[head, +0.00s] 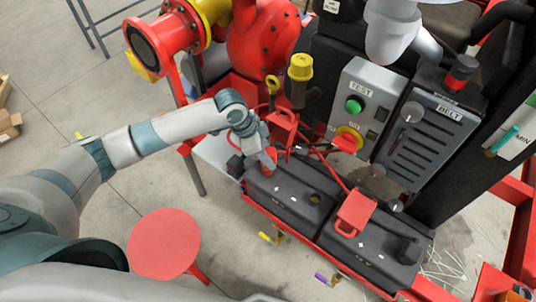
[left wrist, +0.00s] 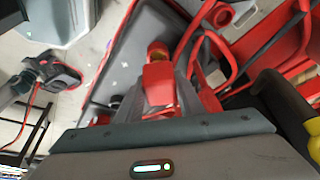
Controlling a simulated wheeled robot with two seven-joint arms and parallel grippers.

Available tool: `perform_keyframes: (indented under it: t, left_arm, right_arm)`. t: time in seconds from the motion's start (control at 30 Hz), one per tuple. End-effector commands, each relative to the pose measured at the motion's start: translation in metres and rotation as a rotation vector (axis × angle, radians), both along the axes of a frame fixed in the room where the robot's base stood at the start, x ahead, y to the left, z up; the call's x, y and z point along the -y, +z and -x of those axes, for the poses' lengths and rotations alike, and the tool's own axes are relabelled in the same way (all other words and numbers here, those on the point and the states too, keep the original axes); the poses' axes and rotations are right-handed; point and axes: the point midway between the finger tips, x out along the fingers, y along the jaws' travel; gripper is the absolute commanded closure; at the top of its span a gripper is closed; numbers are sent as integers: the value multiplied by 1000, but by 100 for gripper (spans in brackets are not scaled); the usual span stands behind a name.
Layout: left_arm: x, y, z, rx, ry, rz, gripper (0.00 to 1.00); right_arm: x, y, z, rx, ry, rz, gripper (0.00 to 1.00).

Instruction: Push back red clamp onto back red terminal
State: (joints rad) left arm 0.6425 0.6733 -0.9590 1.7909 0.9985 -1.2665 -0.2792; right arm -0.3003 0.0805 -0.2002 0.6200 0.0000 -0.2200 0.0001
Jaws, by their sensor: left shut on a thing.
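My left gripper (head: 266,154) is low over the left end of the left black battery (head: 290,190). It is shut on the red clamp, which shows in the left wrist view (left wrist: 158,88) between the jaws. An orange-red round post (left wrist: 157,50), apparently the red terminal, shows just beyond the clamp. The clamp looks very close to it or touching; I cannot tell whether it is seated. In the head view the gripper hides most of this contact. My right gripper is not recognisable in either view.
A second black battery (head: 375,250) bears a red block (head: 355,212). Red cables (head: 325,160) run behind the batteries. A control box (head: 362,105) with a green button stands behind. A red stool (head: 165,243) is at the front left. Open floor lies left.

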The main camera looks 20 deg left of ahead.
Motion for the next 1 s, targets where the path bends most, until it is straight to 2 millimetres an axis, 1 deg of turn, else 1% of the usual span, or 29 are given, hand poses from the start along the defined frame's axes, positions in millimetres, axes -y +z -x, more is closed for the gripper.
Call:
perform_keyframes:
  t: [0.37,1.0]
  left_arm:
    - [0,1,0,0,0,0,96]
    - [0,-2,0,0,0,0,96]
  right_arm:
    - [0,8,0,0,0,0,69]
    - [0,7,0,0,0,0,69]
